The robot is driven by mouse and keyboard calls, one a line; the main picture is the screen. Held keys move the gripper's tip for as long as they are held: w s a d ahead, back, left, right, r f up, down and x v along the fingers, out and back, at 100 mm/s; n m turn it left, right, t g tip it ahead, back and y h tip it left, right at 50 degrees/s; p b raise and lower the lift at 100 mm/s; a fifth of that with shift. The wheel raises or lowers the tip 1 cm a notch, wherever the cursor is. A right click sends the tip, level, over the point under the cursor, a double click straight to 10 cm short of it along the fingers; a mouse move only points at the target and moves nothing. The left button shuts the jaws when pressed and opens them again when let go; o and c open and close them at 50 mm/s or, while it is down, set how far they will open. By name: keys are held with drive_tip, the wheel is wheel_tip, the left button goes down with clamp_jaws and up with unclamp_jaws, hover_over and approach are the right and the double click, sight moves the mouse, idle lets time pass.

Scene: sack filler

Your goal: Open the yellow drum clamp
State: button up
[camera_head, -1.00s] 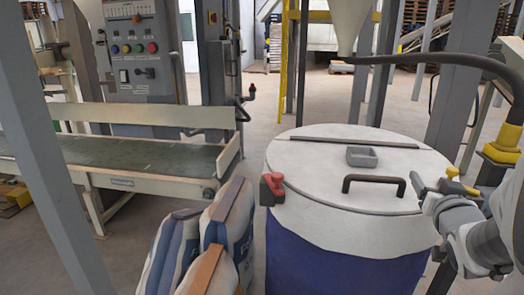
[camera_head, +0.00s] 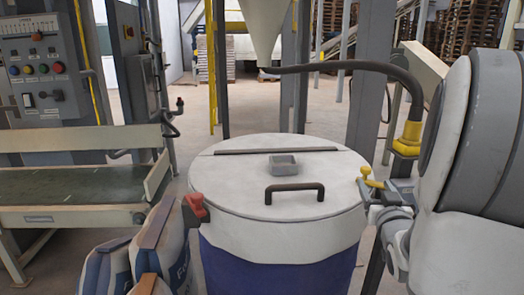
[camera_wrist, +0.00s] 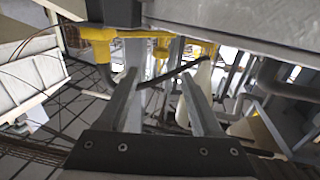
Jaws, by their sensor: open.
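A blue drum (camera_head: 280,270) with a pale lid (camera_head: 235,185) stands in the middle of the head view. The yellow clamp (camera_head: 371,181) sits at the lid's right edge, partly hidden by my gripper. A red clamp (camera_head: 195,207) sits at the left edge. My gripper (camera_head: 368,200) is at the right rim, right beside the yellow clamp; I cannot tell whether they touch. In the wrist view my two fingers (camera_wrist: 162,90) are spread apart with nothing clearly held between them. Yellow parts (camera_wrist: 98,38) show beyond the fingers, but I cannot tell which thing they belong to.
The lid has a dark handle (camera_head: 294,188) and a small grey box (camera_head: 284,166). A dark hose (camera_head: 350,66) arches above it from a cone hopper (camera_head: 262,30). Filled sacks (camera_head: 158,245) stand at the left, by a conveyor (camera_head: 70,185). A grey post (camera_head: 370,95) rises behind.

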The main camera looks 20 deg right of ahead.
sight(365, 167)
drive_tip(key=b+x, duration=0.2)
drive_tip(key=x, duration=1.1)
drive_tip(key=shift+a, duration=0.1)
drive_tip(key=shift+f, duration=0.1)
clamp_jaws()
idle(0.8)
